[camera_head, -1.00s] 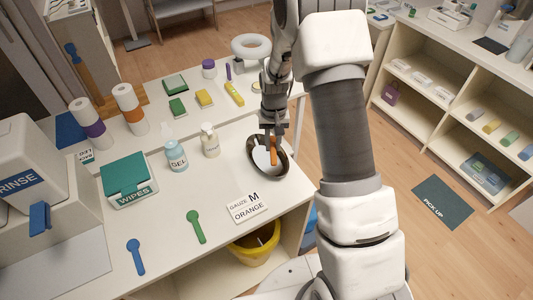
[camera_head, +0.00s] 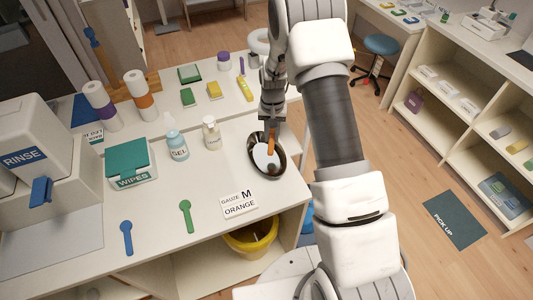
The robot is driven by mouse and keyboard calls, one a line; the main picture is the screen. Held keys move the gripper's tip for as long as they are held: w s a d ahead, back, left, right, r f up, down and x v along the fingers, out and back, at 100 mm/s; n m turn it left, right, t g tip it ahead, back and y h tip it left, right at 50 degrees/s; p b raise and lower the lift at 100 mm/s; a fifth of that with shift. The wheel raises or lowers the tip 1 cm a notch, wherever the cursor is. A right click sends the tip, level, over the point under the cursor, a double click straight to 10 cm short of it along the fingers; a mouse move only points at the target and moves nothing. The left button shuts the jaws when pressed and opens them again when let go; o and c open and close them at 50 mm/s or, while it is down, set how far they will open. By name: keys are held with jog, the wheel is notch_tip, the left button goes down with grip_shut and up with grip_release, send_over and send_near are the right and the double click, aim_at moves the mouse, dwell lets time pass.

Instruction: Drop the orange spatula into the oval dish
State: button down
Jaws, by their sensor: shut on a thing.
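The orange spatula (camera_head: 271,140) hangs from my gripper (camera_head: 271,124), which is shut on its upper end. The spatula points down over the dark oval dish (camera_head: 279,172), which has a pale inside and stands near the right edge of the counter. The spatula's lower end shows against the inside of the dish; I cannot tell whether it touches the bottom. My wrist hides part of the dish's back side.
A gel bottle (camera_head: 175,143) and a white pump bottle (camera_head: 211,134) stand left of the dish. A label card (camera_head: 239,204) lies in front. Green (camera_head: 186,216) and blue (camera_head: 126,237) spatulas lie front left. A yellow bin (camera_head: 252,240) is below the counter edge.

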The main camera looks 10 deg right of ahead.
jog(key=b, duration=0.2)
send_over(271, 158)
jog(key=shift+f, duration=3)
jog(key=c, duration=0.7)
grip_release()
jog(key=shift+r+b, duration=1.1)
jog(key=shift+r, duration=7.65)
